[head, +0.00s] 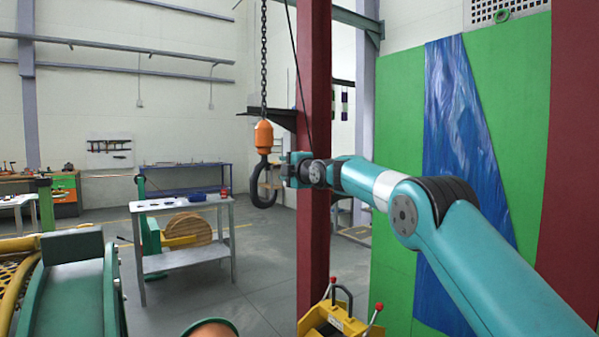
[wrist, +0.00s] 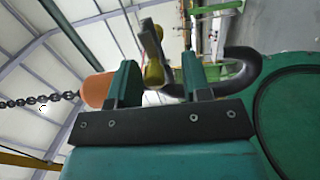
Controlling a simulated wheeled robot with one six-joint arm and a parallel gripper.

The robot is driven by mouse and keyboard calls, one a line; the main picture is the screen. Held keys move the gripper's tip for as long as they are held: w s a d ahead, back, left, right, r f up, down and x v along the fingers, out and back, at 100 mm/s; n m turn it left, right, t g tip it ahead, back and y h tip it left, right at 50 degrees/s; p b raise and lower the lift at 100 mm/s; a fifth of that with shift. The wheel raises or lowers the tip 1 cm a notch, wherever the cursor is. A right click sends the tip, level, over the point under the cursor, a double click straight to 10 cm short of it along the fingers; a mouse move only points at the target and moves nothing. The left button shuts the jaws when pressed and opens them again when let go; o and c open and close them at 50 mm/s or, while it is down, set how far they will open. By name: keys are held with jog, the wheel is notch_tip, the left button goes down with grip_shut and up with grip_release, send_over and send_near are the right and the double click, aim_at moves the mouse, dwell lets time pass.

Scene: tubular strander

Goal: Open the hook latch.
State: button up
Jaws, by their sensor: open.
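A dark crane hook (head: 262,188) hangs below an orange hook block (head: 263,137) on a chain. My gripper (head: 282,168) is just right of the hook, at the height of its upper opening. In the wrist view, my gripper (wrist: 159,70) is open, with its two green fingers apart. A narrow grey and brassy piece, seemingly the hook latch (wrist: 154,52), shows between the fingers, nearer the left one. I cannot tell whether it touches a finger. The hook's dark curve (wrist: 240,68) passes behind the right finger. The orange block (wrist: 96,89) is at left, partly hidden by the left finger.
A red column (head: 314,120) stands right behind my gripper. The chain (head: 264,60) rises above the hook. A grey table (head: 183,204) stands back left, and a yellow machine part (head: 335,321) sits low by the column. Open floor lies beyond the hook.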

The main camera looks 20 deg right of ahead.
jog(key=b+v, duration=0.8)
jog(key=v, duration=0.9)
jog(key=shift+b, duration=0.35)
jog(key=shift+r, duration=0.1)
jog(key=shift+s+a, duration=0.1)
jog(key=s+a+f+m+g+p, duration=0.2)
jog(key=s+a+f+m+g, duration=0.15)
jog(key=s+a+f, duration=0.35)
jog(key=s+a+f+m+g+p, duration=0.1)
jog(key=s+a+f+m+g, duration=0.3)
jog(key=s, duration=0.6)
jog(key=s+f+m+g+p, duration=0.1)
jog(key=s+f+m+g, duration=0.2)
jog(key=s, duration=1)
jog(key=s+f+m+g+h+p, duration=0.1)
jog(key=s+f+m+g, duration=0.2)
jog(key=s+f+g, duration=0.3)
jog(key=s+f, duration=0.3)
jog(key=s, duration=0.4)
jog(key=shift+s+a+m+g, duration=0.2)
jog(key=shift+s+m+g, duration=0.15)
jog(key=shift+s, duration=0.05)
jog(key=shift+w, duration=0.1)
